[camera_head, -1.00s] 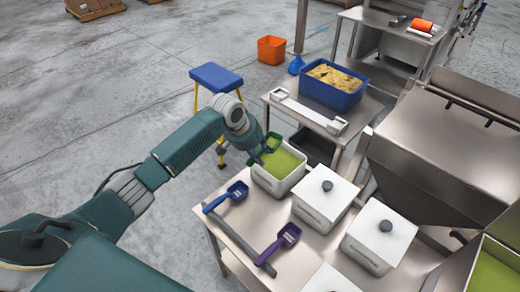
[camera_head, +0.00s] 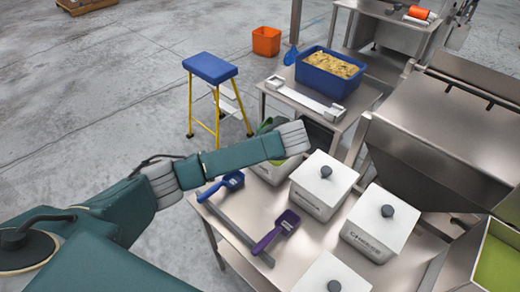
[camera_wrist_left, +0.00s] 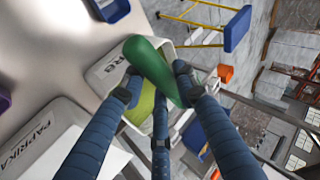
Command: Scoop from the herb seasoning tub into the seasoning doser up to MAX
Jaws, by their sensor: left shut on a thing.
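The herb seasoning tub (camera_head: 272,174) is a white tub at the back of the steel table, partly behind my left forearm. In the left wrist view its rim and label (camera_wrist_left: 115,66) show, with green seasoning (camera_wrist_left: 141,106) inside. My left gripper (camera_wrist_left: 158,88) is shut on a green scoop (camera_wrist_left: 150,62), above the tub; a bit of the scoop also shows in the head view (camera_head: 268,125). The scoop's bowl contents cannot be told. A steel hopper (camera_head: 460,262) with green inside, perhaps the seasoning doser, is at the lower right; no MAX mark shows. My right gripper is not in view.
Lidded white tubs (camera_head: 323,185) stand beside the herb tub. Blue (camera_head: 222,187) and purple (camera_head: 275,230) scoops lie at the table's left edge. A blue crate (camera_head: 328,82) stands on a side table behind. A blue step stool (camera_head: 210,68) stands on the floor.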

